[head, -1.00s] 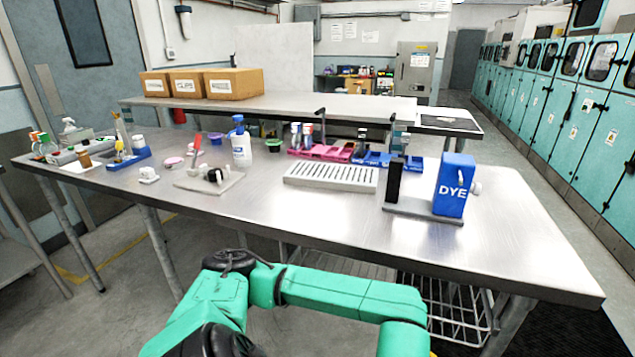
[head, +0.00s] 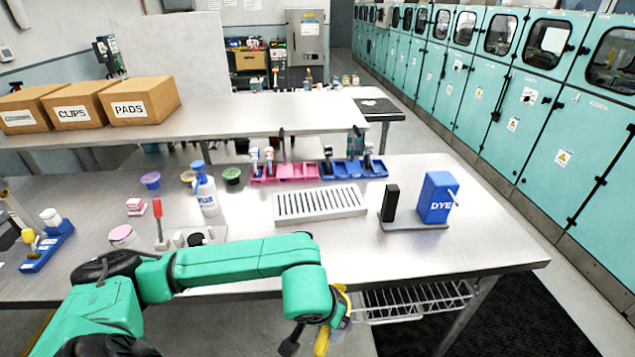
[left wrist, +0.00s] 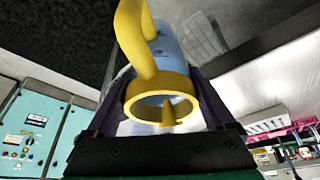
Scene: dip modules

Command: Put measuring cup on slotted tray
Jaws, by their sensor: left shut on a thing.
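The slotted tray (head: 352,209), white with a row of dark slots, lies on the steel table and is empty. My left gripper (head: 318,338) is in front of the table's near edge, below and in front of the tray. It is shut on the measuring cup (head: 341,301), of which only yellow parts show in the head view. In the left wrist view the cup shows a yellow ring and handle (left wrist: 150,88) and a pale blue body (left wrist: 172,48) between the fingers. My right gripper is not in view.
A blue DYE container (head: 437,198) and a dark upright block on a grey base (head: 415,226) stand right of the tray. A white bottle (head: 206,197) stands left. Pink and blue racks (head: 345,170) lie behind. Bare tabletop (head: 350,248) lies in front of the tray.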

